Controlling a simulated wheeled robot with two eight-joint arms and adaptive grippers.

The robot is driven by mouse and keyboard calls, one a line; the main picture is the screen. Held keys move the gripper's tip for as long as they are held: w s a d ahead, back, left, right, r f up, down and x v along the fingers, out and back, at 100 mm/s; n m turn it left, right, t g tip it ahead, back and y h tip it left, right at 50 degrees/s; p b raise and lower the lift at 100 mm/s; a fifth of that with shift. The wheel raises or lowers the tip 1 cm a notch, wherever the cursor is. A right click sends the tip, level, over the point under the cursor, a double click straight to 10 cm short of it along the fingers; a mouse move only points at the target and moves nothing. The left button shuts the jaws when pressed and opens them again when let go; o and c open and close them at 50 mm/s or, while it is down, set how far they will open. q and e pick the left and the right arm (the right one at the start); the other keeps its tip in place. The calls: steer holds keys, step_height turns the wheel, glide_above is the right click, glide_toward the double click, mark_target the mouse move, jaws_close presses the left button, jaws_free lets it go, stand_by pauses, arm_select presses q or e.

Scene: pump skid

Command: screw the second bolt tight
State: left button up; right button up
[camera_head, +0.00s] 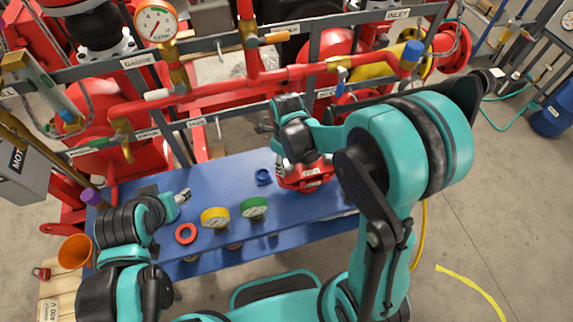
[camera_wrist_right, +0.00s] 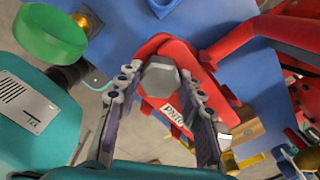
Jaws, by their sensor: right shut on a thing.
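A grey hex bolt head (camera_wrist_right: 160,78) sits on a red housing with a white label (camera_wrist_right: 152,104) in the right wrist view. My right gripper (camera_wrist_right: 160,82) has a finger on each side of the bolt head and is shut on it. In the head view the red housing (camera_head: 305,183) stands on the blue bench, under my right wrist. My right arm hides the bolt there, and the right fingertips are mostly hidden too. My left gripper (camera_head: 184,195) is over the left part of the bench, away from the housing; its opening is too small to judge.
Red pipes (camera_head: 220,80) and grey rails run behind. An orange funnel (camera_head: 75,252) stands at the left.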

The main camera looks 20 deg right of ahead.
steer(key=m, duration=0.3)
steer(key=shift+m, duration=0.3)
steer(key=o, duration=1.3)
steer(key=shift+c, duration=0.2)
step_height(320, 180, up, 12)
